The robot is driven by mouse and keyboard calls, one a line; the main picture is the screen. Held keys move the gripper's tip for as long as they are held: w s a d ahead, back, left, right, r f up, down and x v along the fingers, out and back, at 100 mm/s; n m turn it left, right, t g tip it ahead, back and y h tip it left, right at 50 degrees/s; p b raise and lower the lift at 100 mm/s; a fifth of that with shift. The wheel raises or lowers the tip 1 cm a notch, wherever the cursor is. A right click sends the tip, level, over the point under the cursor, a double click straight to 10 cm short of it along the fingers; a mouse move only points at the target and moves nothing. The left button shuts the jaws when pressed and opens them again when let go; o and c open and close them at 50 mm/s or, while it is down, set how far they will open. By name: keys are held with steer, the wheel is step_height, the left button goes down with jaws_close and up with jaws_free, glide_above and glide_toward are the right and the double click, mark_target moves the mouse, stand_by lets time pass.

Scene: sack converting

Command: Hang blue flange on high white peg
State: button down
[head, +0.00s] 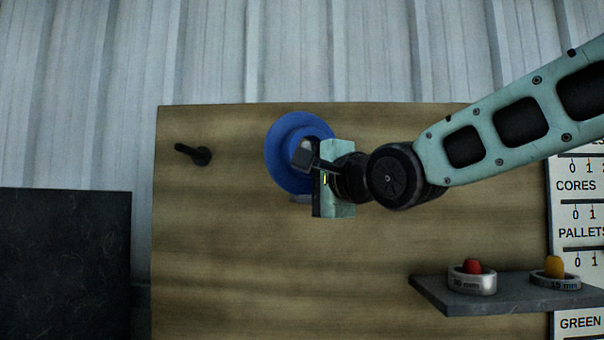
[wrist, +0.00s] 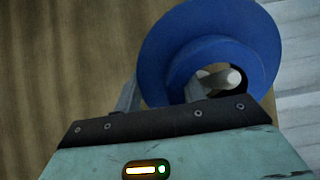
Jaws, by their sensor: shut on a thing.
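The blue flange (head: 283,150) is a wide disc with a raised hub, held in front of the upper part of the wooden board. My gripper (head: 308,163) is shut on its hub side and covers part of it. In the wrist view the flange (wrist: 168,48) faces the camera, with my gripper (wrist: 160,92) at its lower left. A pale, round-ended rod, seemingly the white peg (wrist: 234,77), shows in the flange's hole. I cannot tell whether it passes through the hole or lies behind it. In the head view the white peg is not clearly visible.
A black peg (head: 194,153) sticks out of the wooden board (head: 230,260) to the left. A grey shelf (head: 490,296) at lower right carries a 30 mm ring (head: 472,282) and a 15 mm ring (head: 556,283). A dark panel (head: 65,260) stands at lower left.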

steer(key=shift+w+r+p, duration=0.35)
steer(key=shift+w+d+f, duration=0.1)
steer(key=shift+w+f, duration=0.45)
steer(key=shift+w, duration=0.05)
stand_by(0.3)
